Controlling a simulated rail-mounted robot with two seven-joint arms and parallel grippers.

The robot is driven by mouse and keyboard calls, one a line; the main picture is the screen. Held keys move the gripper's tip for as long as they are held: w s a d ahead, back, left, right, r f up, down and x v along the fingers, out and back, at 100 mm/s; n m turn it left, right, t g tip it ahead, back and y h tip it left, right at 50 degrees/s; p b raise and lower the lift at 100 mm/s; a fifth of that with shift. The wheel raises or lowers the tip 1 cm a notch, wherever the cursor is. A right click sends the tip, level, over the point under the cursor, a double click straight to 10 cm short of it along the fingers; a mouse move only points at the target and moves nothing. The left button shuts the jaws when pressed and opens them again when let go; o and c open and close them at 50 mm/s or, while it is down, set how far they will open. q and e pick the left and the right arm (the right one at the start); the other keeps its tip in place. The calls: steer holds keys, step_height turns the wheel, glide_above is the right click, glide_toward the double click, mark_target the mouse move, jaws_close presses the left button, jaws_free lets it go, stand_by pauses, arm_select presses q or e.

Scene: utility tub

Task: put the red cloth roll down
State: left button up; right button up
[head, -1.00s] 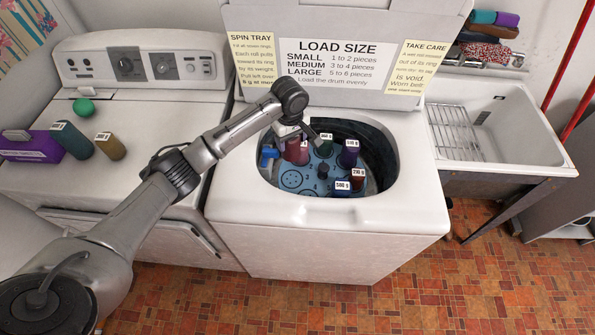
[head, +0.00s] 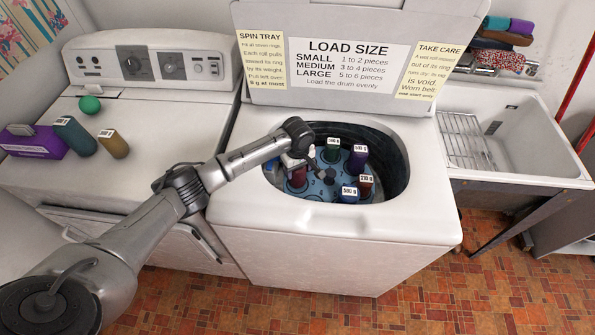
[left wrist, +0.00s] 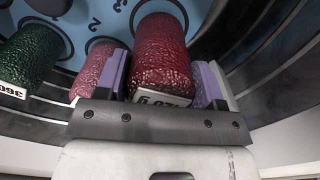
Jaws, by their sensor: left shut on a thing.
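My left gripper (left wrist: 160,82) is shut on the red cloth roll (left wrist: 162,50), with a purple-padded finger on each side. The roll's white weight tag faces my wrist camera. Its far end is over or on the blue spin tray (left wrist: 89,22); I cannot tell whether it touches. In the head view the red roll (head: 297,179) shows low in the tub, below my gripper, whose fingers are mostly hidden. A second reddish roll (left wrist: 92,70) stands beside the left finger in the wrist view. My right gripper is not in view.
The tray also holds a green roll (head: 332,154), a purple roll (head: 356,163), a brown-red roll (head: 366,189) and a blue roll (head: 349,195). The white tub rim (head: 330,212) surrounds them. More rolls lie on the left machine, including a teal one (head: 76,137).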

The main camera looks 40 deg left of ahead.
arm_select(q)
steer(key=shift+f, duration=0.55)
steer(key=o, duration=1.2)
steer(key=shift+f, duration=0.15)
steer(key=shift+r, duration=0.25)
step_height(320, 180, up, 12)
steer(key=p, duration=0.3)
steer(key=shift+f, duration=0.1)
